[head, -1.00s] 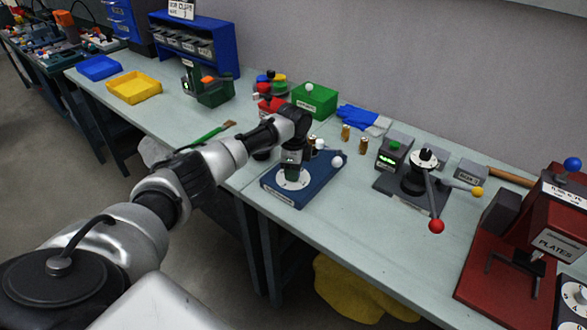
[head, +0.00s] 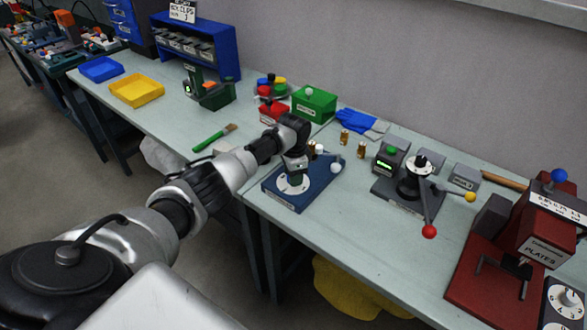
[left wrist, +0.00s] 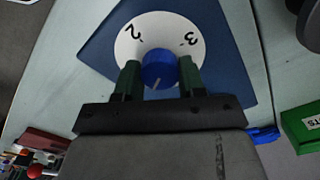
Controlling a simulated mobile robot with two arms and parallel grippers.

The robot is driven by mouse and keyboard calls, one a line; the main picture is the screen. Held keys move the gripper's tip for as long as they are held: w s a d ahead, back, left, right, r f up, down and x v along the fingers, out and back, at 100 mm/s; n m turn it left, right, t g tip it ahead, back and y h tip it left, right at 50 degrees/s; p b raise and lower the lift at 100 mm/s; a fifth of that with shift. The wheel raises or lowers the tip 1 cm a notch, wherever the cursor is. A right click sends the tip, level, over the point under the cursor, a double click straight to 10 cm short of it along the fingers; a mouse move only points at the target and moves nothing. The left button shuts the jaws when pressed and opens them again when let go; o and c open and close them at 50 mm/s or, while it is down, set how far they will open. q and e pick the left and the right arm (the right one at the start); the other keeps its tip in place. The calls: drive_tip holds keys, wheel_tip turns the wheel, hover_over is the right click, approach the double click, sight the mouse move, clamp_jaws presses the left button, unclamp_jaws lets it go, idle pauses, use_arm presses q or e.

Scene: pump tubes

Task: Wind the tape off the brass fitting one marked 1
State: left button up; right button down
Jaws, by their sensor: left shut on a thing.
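A blue board (head: 315,189) with a round white dial (head: 297,187) lies near the table's front edge. A blue knob (left wrist: 158,68) with a light pointer line stands at the dial's centre; the marks 2 and 3 show beside it in the left wrist view. My left gripper (head: 295,179) points down over the dial, its fingers (left wrist: 158,78) shut on the knob from both sides. Two small brass fittings (head: 344,138) (head: 361,150) stand upright behind the board. A brass-coloured piece beside white balls shows partly behind my wrist. No number can be read on any fitting.
A grey device with a lever and a red ball (head: 429,231) stands right of the board. A red press (head: 520,247) is at far right. A green box (head: 314,104) and blue gloves (head: 357,121) lie behind. A green-handled brush (head: 209,141) lies left on open table.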

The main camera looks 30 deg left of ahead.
use_arm(q)
drive_tip(key=n+p, duration=0.1)
drive_tip(key=n, duration=0.1)
drive_tip(key=shift+r+n, duration=0.15)
drive_tip(key=shift+n, duration=0.25)
drive_tip(key=n+p, duration=0.2)
drive_tip(key=n, duration=0.1)
drive_tip(key=shift+n, duration=0.3)
drive_tip(key=n+p, duration=0.2)
drive_tip(key=n, duration=0.3)
drive_tip(key=shift+n, duration=0.3)
drive_tip(key=shift+w+a, duration=0.1)
drive_tip(key=o, duration=0.9)
drive_tip(key=shift+o, duration=0.2)
wheel_tip(320, 180, up, 11)
drive_tip(key=shift+f, duration=0.2)
